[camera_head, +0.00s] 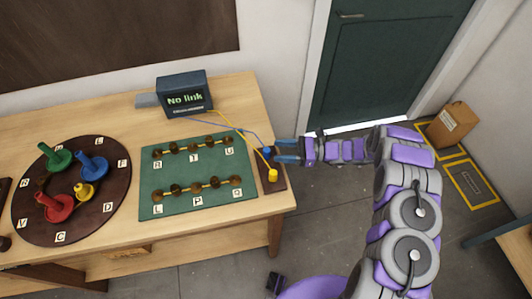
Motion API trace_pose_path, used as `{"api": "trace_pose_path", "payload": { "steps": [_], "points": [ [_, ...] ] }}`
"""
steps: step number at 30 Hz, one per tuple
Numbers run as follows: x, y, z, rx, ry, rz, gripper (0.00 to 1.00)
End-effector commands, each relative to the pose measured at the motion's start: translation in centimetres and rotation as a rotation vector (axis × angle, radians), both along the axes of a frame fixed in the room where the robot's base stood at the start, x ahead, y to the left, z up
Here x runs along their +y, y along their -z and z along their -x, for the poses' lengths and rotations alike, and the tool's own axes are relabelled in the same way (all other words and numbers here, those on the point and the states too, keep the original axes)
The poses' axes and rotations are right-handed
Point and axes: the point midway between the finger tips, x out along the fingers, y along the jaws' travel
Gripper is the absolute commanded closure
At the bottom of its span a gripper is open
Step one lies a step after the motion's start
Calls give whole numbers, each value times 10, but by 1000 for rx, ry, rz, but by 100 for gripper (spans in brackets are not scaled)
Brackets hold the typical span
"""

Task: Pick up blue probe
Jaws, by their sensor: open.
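The blue probe (267,153) stands on a small dark brown holder (279,186) at the right end of the table. A thin blue cable runs from it toward the dark box. The yellow probe (272,177) stands on the same holder, just in front of the blue one. My gripper (284,151) reaches in from the right, with its two fingers pointing left. The fingers are open, and their tips are close to the right side of the blue probe. I cannot tell whether they touch it.
A dark box reading "No link" (185,95) stands at the back. A green terminal board (165,182) lies left of the holder. A round brown board (110,165) with coloured pegs is further left. A cardboard box (452,124) sits on the floor at right.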

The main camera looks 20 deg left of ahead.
Motion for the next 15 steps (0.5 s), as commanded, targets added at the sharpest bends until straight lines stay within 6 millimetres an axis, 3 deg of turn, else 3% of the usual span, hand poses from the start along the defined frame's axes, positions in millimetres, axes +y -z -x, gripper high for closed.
{"api": "trace_pose_path", "payload": {
  "steps": [15],
  "points": [
    [52, 1, 14, -2, -2, 1, 43]
  ]
}}
